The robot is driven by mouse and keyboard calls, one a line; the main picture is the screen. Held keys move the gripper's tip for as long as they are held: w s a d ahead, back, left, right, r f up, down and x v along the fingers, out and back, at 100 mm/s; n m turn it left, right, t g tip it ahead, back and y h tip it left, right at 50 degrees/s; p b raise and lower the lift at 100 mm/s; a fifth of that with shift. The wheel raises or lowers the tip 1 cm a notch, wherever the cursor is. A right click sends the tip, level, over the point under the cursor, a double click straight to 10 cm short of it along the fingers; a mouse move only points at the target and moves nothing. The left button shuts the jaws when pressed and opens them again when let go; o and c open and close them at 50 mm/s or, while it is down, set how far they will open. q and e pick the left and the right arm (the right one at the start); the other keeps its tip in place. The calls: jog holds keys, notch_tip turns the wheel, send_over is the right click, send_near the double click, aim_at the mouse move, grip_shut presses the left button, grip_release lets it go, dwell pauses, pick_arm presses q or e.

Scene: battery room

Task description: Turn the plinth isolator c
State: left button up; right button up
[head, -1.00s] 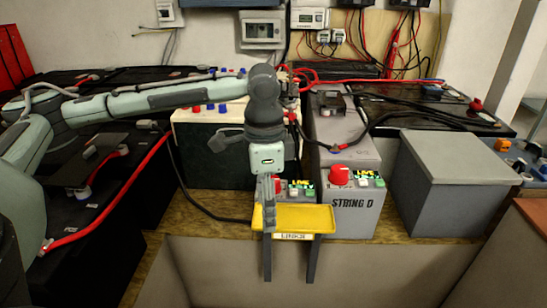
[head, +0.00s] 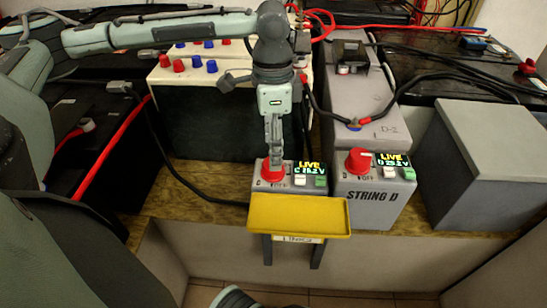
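The plinth isolator C is a red knob (head: 268,174) on a grey plinth box with an OFF mark. Its display (head: 312,168) reads LIVE and about C 25.2 V. My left gripper (head: 275,162) points down at this knob from above, its fingertips overlapping the knob in the head view. The fingers are seen edge-on and hide part of the knob; I cannot tell whether they touch it or how far they are spread.
The similar STRING D plinth (head: 366,205), with red knob (head: 358,161) and LIVE display, stands close on the right. A yellow tray (head: 298,216) juts out in front of plinth C. A black cable (head: 195,187) runs left. A grey box (head: 490,150) stands at the right.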

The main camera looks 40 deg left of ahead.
pick_arm(q)
jog(key=shift+f+b, duration=0.3)
jog(key=shift+f, duration=2)
pick_arm(e)
jog(key=shift+v, duration=1.05)
pick_arm(q)
jog(key=shift+c, duration=0.5)
pick_arm(e)
jog(key=shift+s+d, duration=0.1)
jog(key=shift+d, duration=0.05)
pick_arm(q)
jog(key=c, duration=1.1)
jog(key=shift+o, duration=0.2)
jog(key=shift+r, duration=0.1)
pick_arm(e)
jog(key=shift+r, duration=0.15)
